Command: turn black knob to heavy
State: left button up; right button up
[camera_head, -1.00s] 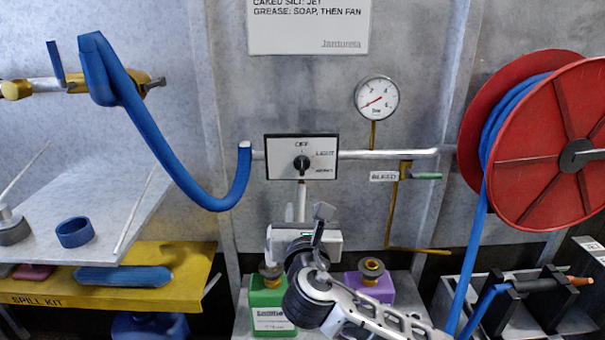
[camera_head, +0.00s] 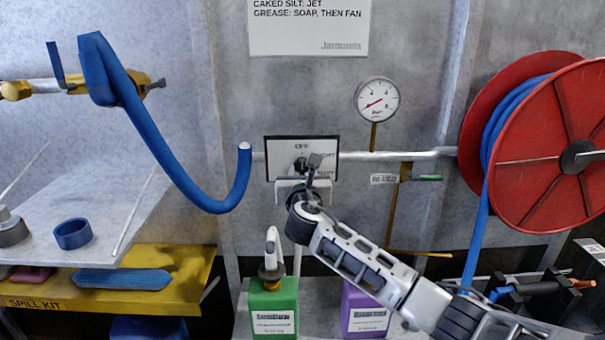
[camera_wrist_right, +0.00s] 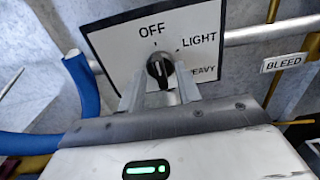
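The black knob (camera_wrist_right: 159,69) sits on a white panel (camera_wrist_right: 110,45) marked OFF, LIGHT and HEAVY. The first letter of HEAVY is hidden by a finger. In the head view my right gripper (camera_head: 311,168) is in front of the panel (camera_head: 274,160) and hides much of it. In the wrist view the right gripper (camera_wrist_right: 162,88) is open, its two fingers spread at the lower left and lower right of the knob. I see gaps between fingers and knob. I cannot tell where the knob's pointer stands. My left gripper is not in view.
A horizontal pipe (camera_head: 390,155) runs behind the panel. A blue hose (camera_head: 178,165) hangs at left. A gauge (camera_head: 377,100) and a bleed valve with a green handle (camera_head: 428,178) are at right. Green (camera_head: 273,308) and purple (camera_head: 366,312) bottles stand below.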

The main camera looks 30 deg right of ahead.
jog(key=shift+w+d, duration=0.1)
jog(key=shift+w, duration=0.15)
grip_shut()
